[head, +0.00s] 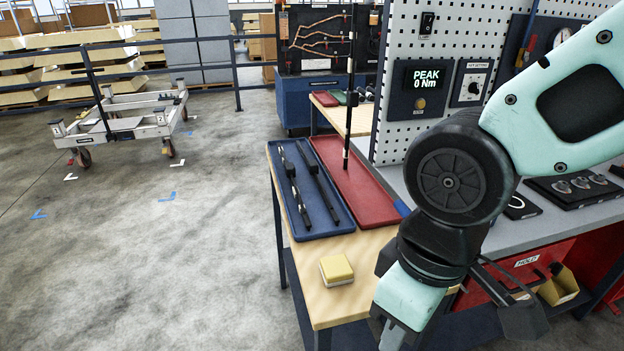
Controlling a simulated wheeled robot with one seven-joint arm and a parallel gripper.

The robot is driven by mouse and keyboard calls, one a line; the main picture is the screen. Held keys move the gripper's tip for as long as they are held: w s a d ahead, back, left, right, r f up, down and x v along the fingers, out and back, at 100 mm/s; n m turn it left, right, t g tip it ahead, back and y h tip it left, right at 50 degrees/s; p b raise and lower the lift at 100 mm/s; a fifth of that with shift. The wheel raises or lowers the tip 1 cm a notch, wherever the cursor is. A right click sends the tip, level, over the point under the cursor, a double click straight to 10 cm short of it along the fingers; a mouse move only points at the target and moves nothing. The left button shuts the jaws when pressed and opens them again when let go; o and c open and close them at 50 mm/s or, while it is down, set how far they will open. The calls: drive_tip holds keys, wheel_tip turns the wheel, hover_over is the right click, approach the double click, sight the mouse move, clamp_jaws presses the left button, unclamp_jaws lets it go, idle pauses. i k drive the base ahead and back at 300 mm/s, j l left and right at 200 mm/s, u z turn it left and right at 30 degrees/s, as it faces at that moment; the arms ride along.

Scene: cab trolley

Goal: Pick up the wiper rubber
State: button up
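I cannot single out the wiper rubber for sure. My arm comes in from the right and bends down at the lower middle, right of the trays.
A yellow and white sponge-like block (337,270) sits on the wooden table (312,262) in front of the blue tray. A pegboard (458,45) with a torque readout and a grey bench (515,236) stand at right. A wheeled trolley (128,112) stands at far left, with open floor between.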

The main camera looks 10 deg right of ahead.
sight(313, 166)
drive_tip(key=j+z, duration=0.1)
drive_tip(key=j, duration=0.3)
drive_tip(key=k+j+z, duration=0.15)
drive_tip(key=j, duration=0.25)
drive_tip(key=j+z, duration=0.1)
drive_tip(key=j, duration=0.3)
drive_tip(key=k+j+z, duration=0.1)
drive_tip(key=j, duration=0.25)
drive_tip(key=j+z, duration=0.2)
drive_tip(key=j, duration=0.35)
drive_tip(key=k+j+z, duration=0.2)
drive_tip(key=j, duration=0.35)
drive_tip(key=i+j+z, duration=0.25)
drive_tip(key=j, duration=0.35)
drive_tip(key=i+j+z, duration=0.35)
drive_tip(key=i+j, duration=0.35)
drive_tip(key=i+j+z, duration=0.15)
drive_tip(key=i+j, duration=0.35)
drive_tip(key=j, duration=0.2)
